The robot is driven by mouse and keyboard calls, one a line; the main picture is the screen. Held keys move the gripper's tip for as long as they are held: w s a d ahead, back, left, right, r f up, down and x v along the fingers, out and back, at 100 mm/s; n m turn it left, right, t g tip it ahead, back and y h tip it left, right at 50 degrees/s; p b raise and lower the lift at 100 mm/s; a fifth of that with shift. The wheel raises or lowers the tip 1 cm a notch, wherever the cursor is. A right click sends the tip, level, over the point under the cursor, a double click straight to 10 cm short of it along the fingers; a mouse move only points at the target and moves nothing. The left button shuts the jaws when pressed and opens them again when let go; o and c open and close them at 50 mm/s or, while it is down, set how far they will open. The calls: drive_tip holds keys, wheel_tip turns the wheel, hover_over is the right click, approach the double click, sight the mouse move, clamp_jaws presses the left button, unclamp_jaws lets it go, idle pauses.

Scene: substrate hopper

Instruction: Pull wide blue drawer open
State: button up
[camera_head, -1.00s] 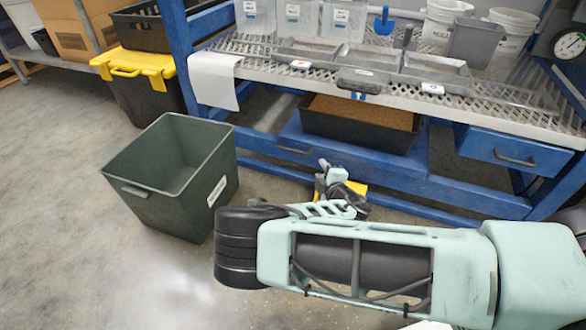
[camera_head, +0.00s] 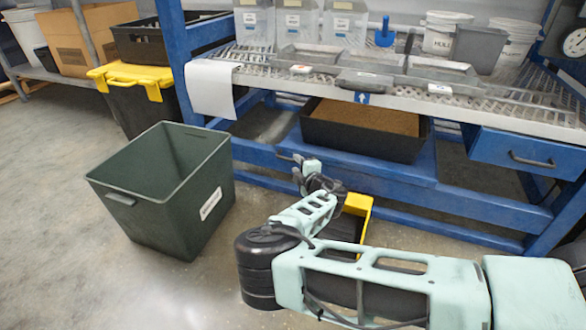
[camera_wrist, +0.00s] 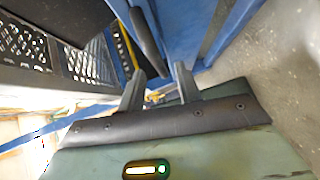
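The wide blue drawer (camera_head: 385,172) sits low under the bench, and its front looks flush with the frame. Its dark handle is at the left of the front, partly hidden by my gripper (camera_head: 299,168) in the head view. In the wrist view the dark handle bar (camera_wrist: 147,40) lies just ahead of my gripper (camera_wrist: 160,75), roughly in line with the gap between the fingers. The two fingers are apart with nothing between them. I cannot tell whether they touch the handle.
A black tray of brown substrate (camera_head: 365,140) stands above the drawer. A smaller blue drawer (camera_head: 515,152) is at right. A green bin (camera_head: 150,205) stands on the floor at left. A yellow-edged black container (camera_head: 360,203) is behind my arm. Open floor lies in front.

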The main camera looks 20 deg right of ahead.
sight(294, 160)
drive_tip(key=b+x, duration=0.1)
drive_tip(key=x, duration=0.2)
drive_tip(key=shift+w+f+b, duration=0.2)
drive_tip(key=shift+w+b, duration=0.1)
drive_tip(key=shift+w+a+r, duration=0.1)
drive_tip(key=shift+w, duration=0.3)
clamp_jaws()
drive_tip(key=s+a+p, duration=0.2)
drive_tip(key=s+a, duration=0.9)
drive_tip(key=s, duration=0.4)
drive_tip(key=s+a+p, duration=0.3)
drive_tip(key=s+a, duration=0.8)
drive_tip(key=s, duration=0.5)
drive_tip(key=shift+s+a, duration=0.25)
drive_tip(key=shift+a, duration=0.15)
unclamp_jaws()
